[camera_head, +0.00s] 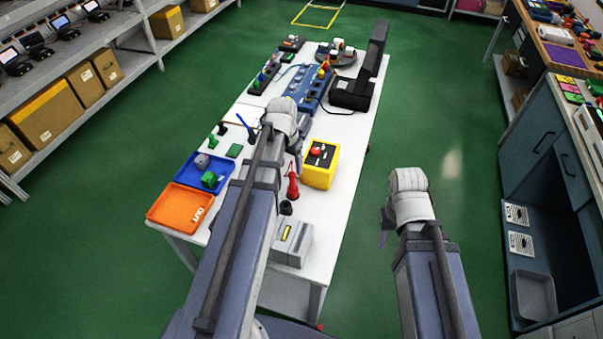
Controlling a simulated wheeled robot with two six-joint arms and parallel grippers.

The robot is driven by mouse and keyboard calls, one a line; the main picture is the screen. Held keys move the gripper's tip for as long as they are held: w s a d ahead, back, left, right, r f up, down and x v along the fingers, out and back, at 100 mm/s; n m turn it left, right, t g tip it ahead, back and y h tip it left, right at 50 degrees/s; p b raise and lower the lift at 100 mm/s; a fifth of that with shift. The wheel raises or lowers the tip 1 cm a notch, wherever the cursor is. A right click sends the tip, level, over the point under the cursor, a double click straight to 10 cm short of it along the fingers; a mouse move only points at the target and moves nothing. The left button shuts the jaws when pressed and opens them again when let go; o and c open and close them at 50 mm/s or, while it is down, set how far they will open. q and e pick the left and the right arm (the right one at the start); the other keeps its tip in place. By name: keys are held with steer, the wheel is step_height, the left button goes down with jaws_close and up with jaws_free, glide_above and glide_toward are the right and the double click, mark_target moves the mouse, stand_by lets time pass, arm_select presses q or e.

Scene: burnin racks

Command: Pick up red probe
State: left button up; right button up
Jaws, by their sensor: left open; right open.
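The red probe (293,186) is upright near the middle of the white table, with a dark round piece (286,208) just in front of it. My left gripper (298,160) is over the table, just beyond the probe in the picture. Its fingers are mostly hidden by my own wrist; it is open and does not visibly hold the probe. My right gripper (384,228) is open and empty, off the table's right side over the green floor.
A yellow box with a red button (321,165) stands right of the probe. A grey device (291,243) stands in front. Blue (187,175) and orange (180,206) trays lie left. A blue rack (308,89) and black device (352,94) stand farther back.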

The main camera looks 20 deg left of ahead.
mark_target(292, 174)
arm_select(q)
steer(key=shift+w+a, duration=0.35)
steer(key=shift+w, duration=0.15)
steer(key=shift+f+b, duration=0.5)
steer(key=shift+b, duration=0.05)
steer(key=shift+w+f+b, duration=0.1)
steer(key=shift+f+b, duration=0.75)
steer(key=shift+f, duration=0.05)
steer(key=shift+r, duration=0.1)
steer(key=f+b, duration=0.5)
steer(key=shift+w+d+f, duration=0.15)
steer(key=shift+w+d, duration=0.05)
steer(key=shift+d, duration=0.1)
jaws_close()
